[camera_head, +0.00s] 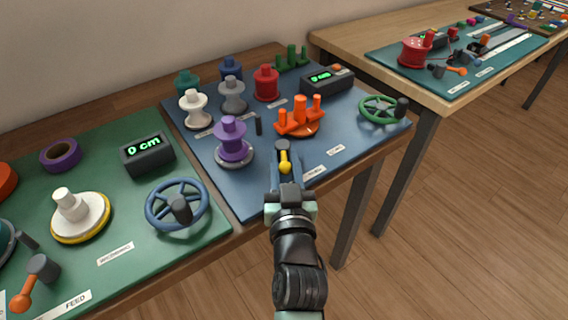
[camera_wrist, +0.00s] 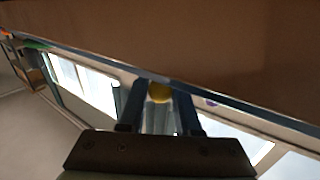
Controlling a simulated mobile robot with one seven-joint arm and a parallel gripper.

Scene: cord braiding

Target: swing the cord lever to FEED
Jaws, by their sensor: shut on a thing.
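A small lever with a yellow knob (camera_head: 285,166) and a dark pivot (camera_head: 283,146) sits near the front edge of the blue mat. My gripper (camera_head: 286,180) reaches it from the front and is shut on the yellow knob. In the wrist view, the yellow knob (camera_wrist: 158,92) shows between the two fingers of my gripper (camera_wrist: 158,108). A small label (camera_head: 314,172) lies just right of the lever, partly hidden and too small to read surely. Another label (camera_head: 335,151) lies farther right.
On the blue mat (camera_head: 243,196) stand a purple spool (camera_head: 231,140), an orange pegged carrier (camera_head: 299,118), a green handwheel (camera_head: 380,109) and a display (camera_head: 327,81). The green mat (camera_head: 150,270) holds a blue handwheel (camera_head: 177,205) and an orange-knobbed lever (camera_head: 36,284) by a FEED label (camera_head: 64,304).

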